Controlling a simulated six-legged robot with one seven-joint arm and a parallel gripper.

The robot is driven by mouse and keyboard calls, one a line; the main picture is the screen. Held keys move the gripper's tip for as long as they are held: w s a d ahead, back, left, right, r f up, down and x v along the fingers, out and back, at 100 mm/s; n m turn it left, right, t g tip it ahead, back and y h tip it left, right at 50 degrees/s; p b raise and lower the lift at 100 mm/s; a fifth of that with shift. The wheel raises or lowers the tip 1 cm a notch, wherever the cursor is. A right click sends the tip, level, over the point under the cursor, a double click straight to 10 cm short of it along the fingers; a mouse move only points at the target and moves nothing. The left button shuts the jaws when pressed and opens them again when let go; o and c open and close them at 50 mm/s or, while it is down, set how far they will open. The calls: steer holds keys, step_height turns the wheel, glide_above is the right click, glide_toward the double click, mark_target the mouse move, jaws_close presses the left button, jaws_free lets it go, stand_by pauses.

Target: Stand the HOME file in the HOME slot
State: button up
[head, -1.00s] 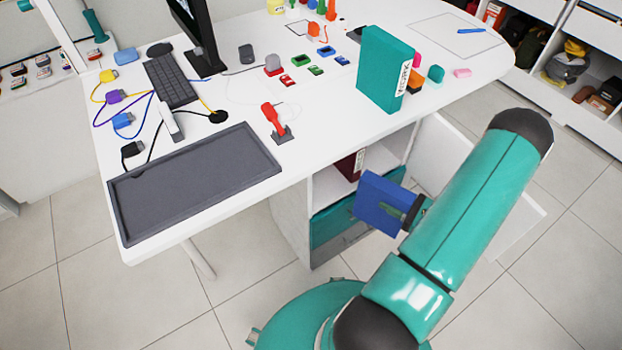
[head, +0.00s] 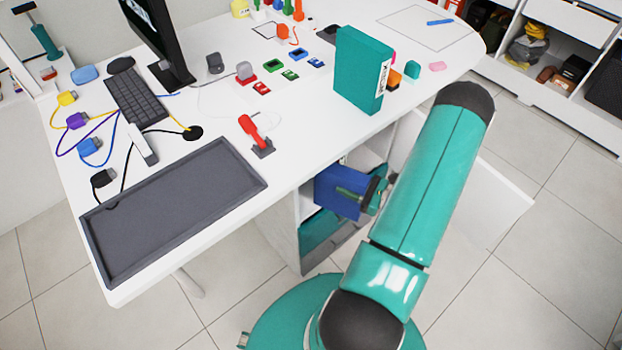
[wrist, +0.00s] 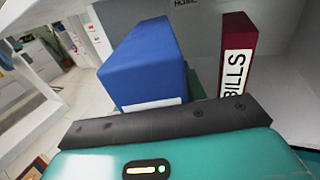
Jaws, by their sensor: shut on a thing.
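My gripper (head: 372,192) is shut on the blue file (head: 336,192) at the open cabinet under the desk. In the wrist view the blue file (wrist: 145,65) stands tilted in front of the gripper's dark bar. A white label strip shows on its near lower edge, but I cannot read it. A HOME label (wrist: 187,2) shows at the top edge of the wrist view, inside the cabinet. The dark red BILLS file (wrist: 236,50) stands to the right of the blue file, with a gap between them. The HOME slot's floor is hidden.
A teal file (head: 362,70) stands on the desk above the cabinet. An open cabinet door (head: 475,200) sticks out to the right of my arm. A dark tray (head: 175,210) lies at the desk's front left. A teal surface (head: 318,232) shows low in the cabinet.

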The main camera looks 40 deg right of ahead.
mark_target(317, 179)
steer(key=f+x, duration=0.1)
steer(key=x, duration=0.6)
steer(key=f+x, duration=0.1)
steer(key=x, duration=0.3)
steer(key=shift+f, duration=0.85)
steer(key=o, duration=1.2)
steer(key=shift+s+d, duration=0.15)
steer(key=shift+s, duration=0.1)
steer(key=v, duration=1.1)
steer(key=shift+s, duration=0.2)
